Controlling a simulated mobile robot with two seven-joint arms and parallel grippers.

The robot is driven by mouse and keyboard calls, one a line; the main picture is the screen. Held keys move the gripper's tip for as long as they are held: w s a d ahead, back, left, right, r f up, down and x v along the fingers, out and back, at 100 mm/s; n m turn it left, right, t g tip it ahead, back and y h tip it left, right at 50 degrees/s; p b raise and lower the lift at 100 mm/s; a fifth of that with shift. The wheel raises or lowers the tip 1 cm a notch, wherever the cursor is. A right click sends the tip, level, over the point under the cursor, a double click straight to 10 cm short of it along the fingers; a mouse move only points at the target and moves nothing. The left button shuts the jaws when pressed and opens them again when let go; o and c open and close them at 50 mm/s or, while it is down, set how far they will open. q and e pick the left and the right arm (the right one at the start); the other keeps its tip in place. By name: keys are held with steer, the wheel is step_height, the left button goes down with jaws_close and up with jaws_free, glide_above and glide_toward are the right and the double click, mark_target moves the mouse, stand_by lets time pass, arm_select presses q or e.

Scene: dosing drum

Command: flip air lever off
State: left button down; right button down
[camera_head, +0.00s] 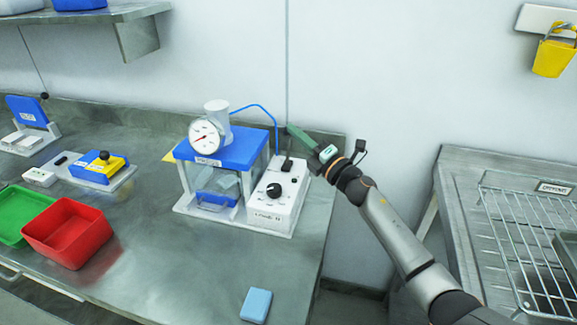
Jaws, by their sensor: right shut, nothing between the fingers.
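The dosing machine has a blue top (235,152), a round dial gauge (206,138) and a white cylinder on it. A white control box (276,205) stands at its right side, with a black knob (273,190) on its face. A small black lever (287,162) stands upright at the back of the box; I take it for the air lever. My right gripper (291,130) is shut and empty, behind and above the lever, and seems apart from it. Its fingers look green and point to the upper left. My left gripper is not in view.
A red bin (70,233) and a green tray (22,218) lie at the left. A blue and yellow device (98,166) stands behind them. A light blue block (256,305) lies near the front edge. A wire rack (525,235) is on the right bench, past a gap.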

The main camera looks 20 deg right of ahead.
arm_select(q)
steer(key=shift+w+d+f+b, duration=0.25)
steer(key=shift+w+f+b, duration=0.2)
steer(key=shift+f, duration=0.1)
arm_select(e)
steer(key=shift+w+d, duration=0.7)
steer(key=shift+w, duration=0.3)
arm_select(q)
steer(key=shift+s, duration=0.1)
